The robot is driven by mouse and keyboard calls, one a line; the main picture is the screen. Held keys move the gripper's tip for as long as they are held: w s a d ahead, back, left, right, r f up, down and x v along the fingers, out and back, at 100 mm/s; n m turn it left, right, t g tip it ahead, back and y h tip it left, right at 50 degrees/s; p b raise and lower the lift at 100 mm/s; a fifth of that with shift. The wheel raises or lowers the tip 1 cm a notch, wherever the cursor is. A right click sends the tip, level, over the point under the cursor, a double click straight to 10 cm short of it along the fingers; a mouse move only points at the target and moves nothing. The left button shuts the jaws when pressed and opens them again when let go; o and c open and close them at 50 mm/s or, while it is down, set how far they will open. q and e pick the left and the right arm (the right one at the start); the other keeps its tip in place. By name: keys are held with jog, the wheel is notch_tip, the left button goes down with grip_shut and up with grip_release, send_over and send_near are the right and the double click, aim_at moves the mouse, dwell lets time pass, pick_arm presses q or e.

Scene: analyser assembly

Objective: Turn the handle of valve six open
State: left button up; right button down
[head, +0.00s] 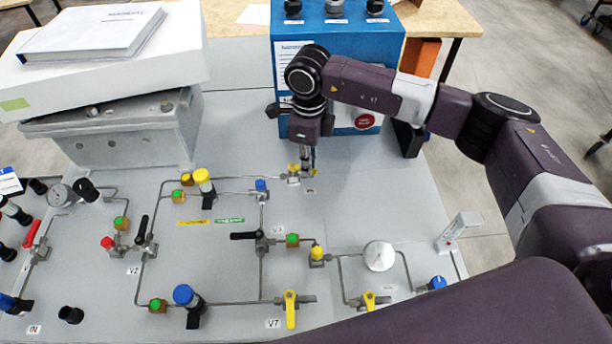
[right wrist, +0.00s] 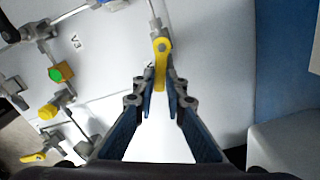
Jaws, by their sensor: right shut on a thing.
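A small valve with a yellow handle (head: 293,168) sits on the grey panel at the right end of the upper pipe, in front of the blue box; I take it for valve six, but its label is too small to read. My right gripper (head: 308,168) reaches down to this valve from above and partly hides it. In the right wrist view the yellow handle (right wrist: 162,50) extends toward my right gripper (right wrist: 161,88). Its fingertips are shut on the free end of the handle. My left gripper is not in view.
A blue box (head: 290,60) stands just behind the valve. Valve V3's black handle (head: 244,236) and V7's yellow handle (head: 290,310) are nearer. A gauge (head: 380,256) sits at the right. The panel right of the valve is mostly clear.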

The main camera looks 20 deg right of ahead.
jog(key=n+b, duration=0.2)
jog(key=w+n+b, duration=0.1)
jog(key=shift+d+f, duration=0.15)
jog(key=shift+d, duration=0.1)
jog(key=shift+w+n+b, duration=0.25)
jog(key=shift+n+b, duration=0.35)
jog(key=shift+b, duration=0.05)
jog(key=shift+r, duration=0.25)
jog(key=c, duration=2)
grip_release()
jog(key=shift+o, duration=0.2)
notch_tip(320, 180, up, 12)
jog(key=shift+d+f, duration=0.1)
